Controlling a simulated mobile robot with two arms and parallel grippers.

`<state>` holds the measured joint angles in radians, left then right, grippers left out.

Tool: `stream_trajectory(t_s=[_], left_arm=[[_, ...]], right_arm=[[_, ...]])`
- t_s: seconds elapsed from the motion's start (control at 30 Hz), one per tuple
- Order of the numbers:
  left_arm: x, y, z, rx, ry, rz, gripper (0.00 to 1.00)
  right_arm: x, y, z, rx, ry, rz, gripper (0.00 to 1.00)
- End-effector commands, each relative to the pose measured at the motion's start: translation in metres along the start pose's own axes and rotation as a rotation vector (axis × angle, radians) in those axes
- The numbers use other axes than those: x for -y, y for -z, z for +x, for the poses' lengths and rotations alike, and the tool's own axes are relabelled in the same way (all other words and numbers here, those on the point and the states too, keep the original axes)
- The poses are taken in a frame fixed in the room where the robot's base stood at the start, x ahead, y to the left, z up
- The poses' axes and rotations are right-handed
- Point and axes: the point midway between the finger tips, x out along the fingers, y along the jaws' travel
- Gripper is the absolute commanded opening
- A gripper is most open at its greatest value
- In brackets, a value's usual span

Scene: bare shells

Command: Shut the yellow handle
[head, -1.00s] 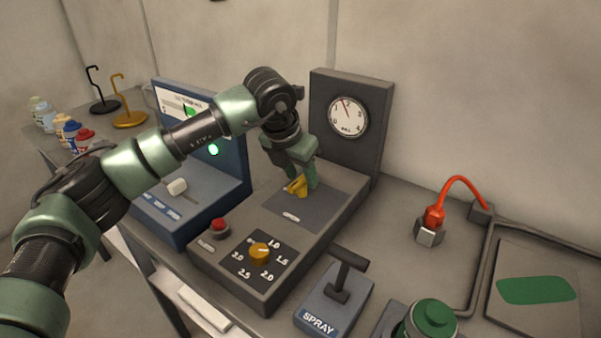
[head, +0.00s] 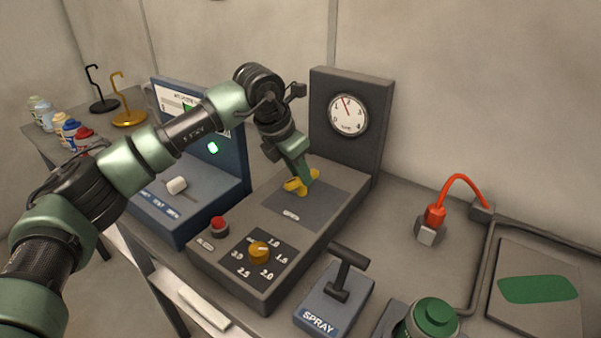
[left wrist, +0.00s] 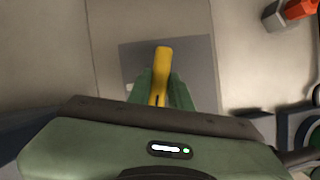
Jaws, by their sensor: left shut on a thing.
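The yellow handle (head: 296,186) is on the dark plate of the grey box with the round gauge. In the left wrist view the yellow handle (left wrist: 162,72) sticks out beyond the fingers, pointing up the picture. My left gripper (head: 304,180) comes down on it from above and is shut on it. In the left wrist view its green fingers (left wrist: 160,92) lie on both sides of the handle. The fingers hide part of the handle and its pivot. My right gripper is not in view.
The box carries a gauge (head: 348,115), a red button (head: 219,225) and an orange knob (head: 258,251). A blue machine (head: 180,200) stands to its left. A SPRAY lever (head: 345,275) stands in front. A red-hose nozzle (head: 435,217) is at right.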

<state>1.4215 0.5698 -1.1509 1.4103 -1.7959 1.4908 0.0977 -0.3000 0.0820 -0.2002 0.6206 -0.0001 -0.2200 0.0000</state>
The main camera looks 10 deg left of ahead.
Motion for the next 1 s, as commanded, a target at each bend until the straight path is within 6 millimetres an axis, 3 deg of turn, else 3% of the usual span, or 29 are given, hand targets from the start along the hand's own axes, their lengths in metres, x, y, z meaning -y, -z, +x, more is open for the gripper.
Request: stream_trajectory(t_s=[1.0], left_arm=[[-0.005,-0.004,-0.002,0.001,0.366,0.879,0.00]], right_arm=[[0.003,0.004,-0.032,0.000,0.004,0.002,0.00]])
